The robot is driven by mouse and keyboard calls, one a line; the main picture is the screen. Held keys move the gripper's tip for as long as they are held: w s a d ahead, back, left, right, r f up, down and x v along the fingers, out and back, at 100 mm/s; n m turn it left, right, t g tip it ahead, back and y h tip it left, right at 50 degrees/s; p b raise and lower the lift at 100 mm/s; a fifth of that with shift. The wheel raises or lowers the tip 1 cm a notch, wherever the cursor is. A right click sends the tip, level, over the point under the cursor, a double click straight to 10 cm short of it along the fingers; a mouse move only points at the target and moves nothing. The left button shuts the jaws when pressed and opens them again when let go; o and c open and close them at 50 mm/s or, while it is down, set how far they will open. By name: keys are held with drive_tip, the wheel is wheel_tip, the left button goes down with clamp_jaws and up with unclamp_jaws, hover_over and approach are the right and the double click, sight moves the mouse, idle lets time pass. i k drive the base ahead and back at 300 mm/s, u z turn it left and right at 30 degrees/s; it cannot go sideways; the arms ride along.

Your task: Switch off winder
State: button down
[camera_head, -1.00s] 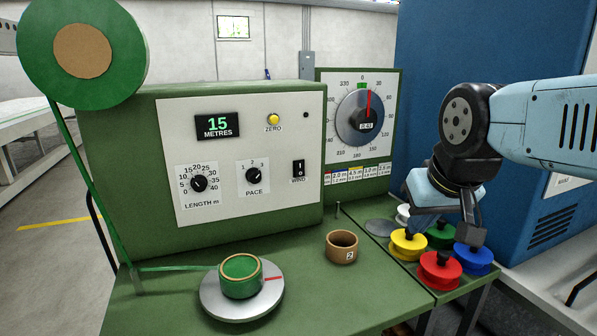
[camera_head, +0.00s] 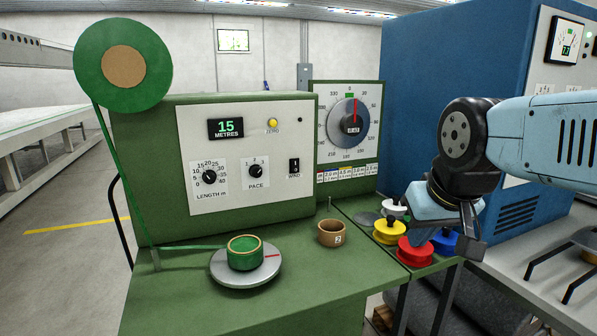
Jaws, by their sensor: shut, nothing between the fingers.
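The green winder (camera_head: 150,150) has a pale front panel. Green tape runs from the large reel (camera_head: 122,64) down to a green roll (camera_head: 244,252) on a silver turntable with a red mark. My gripper (camera_head: 472,250) is at the right, shut and empty, pointing down beside the coloured spools. It is well apart from the switch. The switch's rocker position is too small to tell.
Red (camera_head: 415,252), yellow (camera_head: 389,230), blue and white spools stand on the right end of the bench. A brown core marked 2 (camera_head: 331,233) and a thin upright pin stand nearby. A dial gauge (camera_head: 350,125) stands behind. A blue cabinet (camera_head: 420,95) rises at the right.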

sight(295, 163)
drive_tip(key=z, duration=0.7)
drive_tip(key=k, duration=0.6)
drive_tip(key=u, duration=0.9)
drive_tip(key=i, duration=1)
